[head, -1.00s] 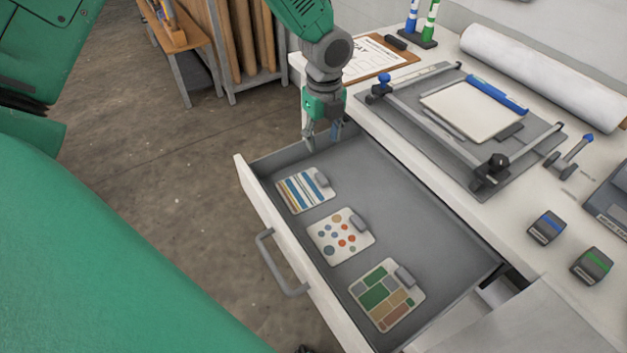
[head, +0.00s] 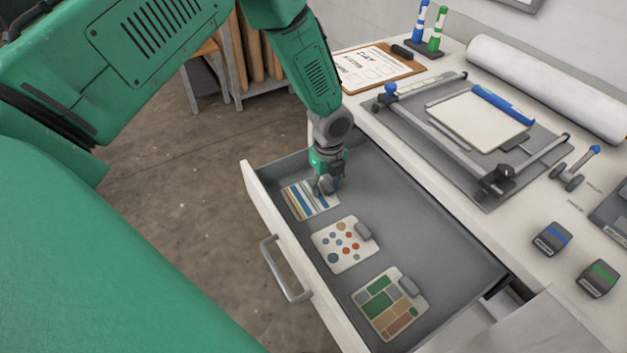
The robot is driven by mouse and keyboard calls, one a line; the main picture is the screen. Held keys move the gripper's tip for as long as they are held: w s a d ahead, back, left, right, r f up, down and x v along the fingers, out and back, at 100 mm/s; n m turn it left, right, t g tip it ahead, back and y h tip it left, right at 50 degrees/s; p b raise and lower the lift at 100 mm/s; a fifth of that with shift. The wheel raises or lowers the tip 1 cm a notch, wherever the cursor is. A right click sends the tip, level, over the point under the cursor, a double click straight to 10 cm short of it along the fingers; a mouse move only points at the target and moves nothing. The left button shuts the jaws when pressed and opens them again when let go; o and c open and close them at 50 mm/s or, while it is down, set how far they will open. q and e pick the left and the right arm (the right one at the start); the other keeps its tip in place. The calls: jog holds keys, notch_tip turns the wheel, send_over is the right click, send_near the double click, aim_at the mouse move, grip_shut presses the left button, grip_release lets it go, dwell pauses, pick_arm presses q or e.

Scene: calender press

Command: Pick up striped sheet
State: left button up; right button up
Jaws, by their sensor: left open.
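The striped sheet (head: 305,203) lies flat at the far left end of the open drawer. It is pale with blue, tan and dark stripes. My left gripper (head: 326,188) points down at its right edge, over the grey tab seen there earlier, and hides that tab. The left gripper is open. I cannot tell whether its fingers touch the tab. My right gripper is not in view.
The drawer (head: 430,220) also holds a dotted sheet (head: 338,255) and a colour-block sheet (head: 380,318), each with a grey tab. The drawer's right side is bare. On the worktop are a press board (head: 480,175), a clipboard (head: 372,75) and stamps (head: 552,238).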

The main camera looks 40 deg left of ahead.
pick_arm(q)
jog(key=shift+d, duration=0.35)
jog(key=shift+d+r, duration=0.1)
jog(key=shift+d, duration=0.05)
jog(key=shift+c, duration=1.2)
jog(key=c, duration=0.7)
grip_shut()
